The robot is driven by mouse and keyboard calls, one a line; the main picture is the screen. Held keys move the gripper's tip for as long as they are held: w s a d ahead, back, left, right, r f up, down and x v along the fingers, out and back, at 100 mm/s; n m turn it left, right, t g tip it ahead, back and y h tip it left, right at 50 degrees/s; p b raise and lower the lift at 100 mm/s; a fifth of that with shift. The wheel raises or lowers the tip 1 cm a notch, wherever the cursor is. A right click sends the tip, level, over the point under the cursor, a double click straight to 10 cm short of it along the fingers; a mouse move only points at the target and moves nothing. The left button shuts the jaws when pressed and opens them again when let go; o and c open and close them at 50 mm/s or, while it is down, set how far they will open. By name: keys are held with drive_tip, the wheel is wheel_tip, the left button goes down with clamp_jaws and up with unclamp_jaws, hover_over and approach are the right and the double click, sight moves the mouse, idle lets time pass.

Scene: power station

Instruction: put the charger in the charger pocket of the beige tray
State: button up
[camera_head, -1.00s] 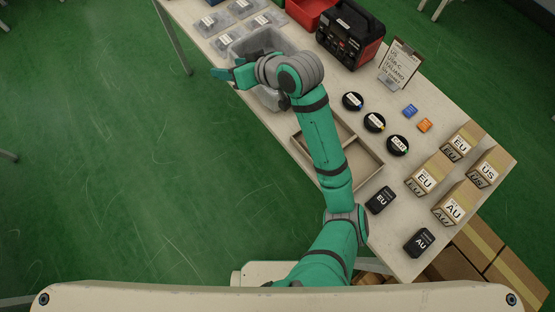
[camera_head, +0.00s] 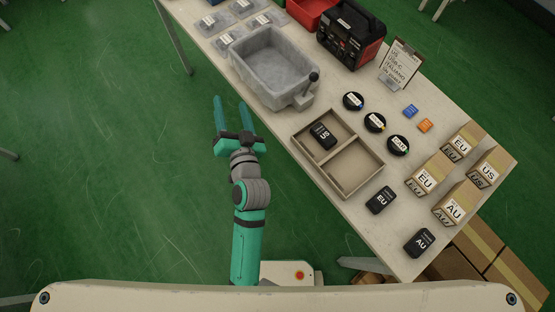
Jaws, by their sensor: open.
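The beige tray (camera_head: 357,148) lies on the table with its compartments open to view. A black charger labelled US (camera_head: 321,135) rests inside the tray's upper-left compartment. The lower-right compartment (camera_head: 355,169) is empty. Two more black chargers, EU (camera_head: 380,200) and AU (camera_head: 420,242), lie on the table to the right of the tray. My gripper (camera_head: 230,101) is open and empty, out over the green floor to the left of the table and apart from the tray.
A grey bin (camera_head: 242,71) with a dark-knobbed lever stands beyond the tray. Black round coils (camera_head: 374,122), blue and orange small items, labelled boxes (camera_head: 424,179), a sign (camera_head: 399,63) and a red-black machine (camera_head: 350,38) occupy the table. The floor at left is clear.

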drive_tip(key=s+d+f+h, duration=0.2)
drive_tip(key=s+d+f, duration=0.15)
drive_tip(key=s, duration=0.35)
drive_tip(key=s+d+f+h, duration=0.2)
drive_tip(key=s+d+f, duration=0.15)
drive_tip(key=s, duration=0.45)
drive_tip(key=s+d+n, duration=0.2)
drive_tip(key=s+d, duration=0.1)
drive_tip(key=s, duration=0.4)
drive_tip(key=s+d+r+n+g, duration=0.1)
drive_tip(key=s+d+n, duration=0.1)
drive_tip(key=s, duration=0.6)
drive_tip(key=shift+d+n, duration=0.3)
drive_tip(key=shift+d, duration=0.1)
